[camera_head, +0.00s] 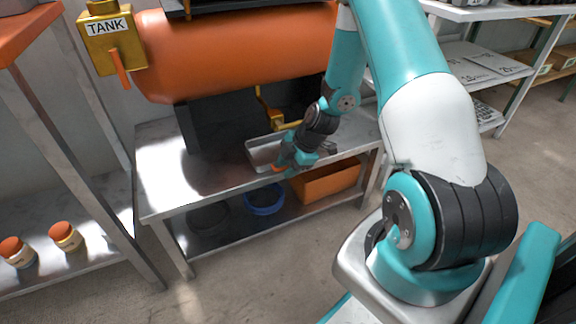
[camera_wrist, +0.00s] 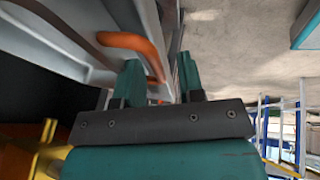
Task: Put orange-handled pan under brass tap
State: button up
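The shallow metal pan (camera_head: 262,152) sits on the steel bench below the brass tap (camera_head: 278,122), close to the bench's front edge. Its orange handle (camera_head: 279,168) is at the front, partly hidden by my gripper (camera_head: 296,160). In the wrist view the curved orange handle (camera_wrist: 132,43) runs past the left fingertip into the space between my gripper's fingers (camera_wrist: 160,75). The fingers stand apart with a visible gap, and they do not look closed on the handle. Brass metal, likely the tap (camera_wrist: 35,155), shows at lower left there.
The orange tank (camera_head: 235,50) hangs over the bench (camera_head: 165,160), leaving little height there. A blue round container (camera_head: 264,198) and an orange bin (camera_head: 325,182) sit on the lower shelf. Two orange-lidded jars (camera_head: 66,236) stand on the left rack. The floor in front is clear.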

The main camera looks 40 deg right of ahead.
jog(key=p+v, duration=0.4)
jog(key=v, duration=0.8)
jog(key=s+a+r+m+g+y, duration=0.1)
jog(key=a+r+m+g, duration=0.15)
jog(key=a+r, duration=1.25)
jog(key=s+a+r+m, duration=0.3)
jog(key=s+a, duration=0.4)
jog(key=s, duration=0.1)
jog(key=s+a+r+m+g, duration=0.1)
jog(key=s+a+r+m, duration=0.2)
jog(key=s+a, duration=0.4)
jog(key=shift+s+r, duration=0.65)
jog(key=shift+s, duration=0.05)
jog(key=shift+g, duration=0.25)
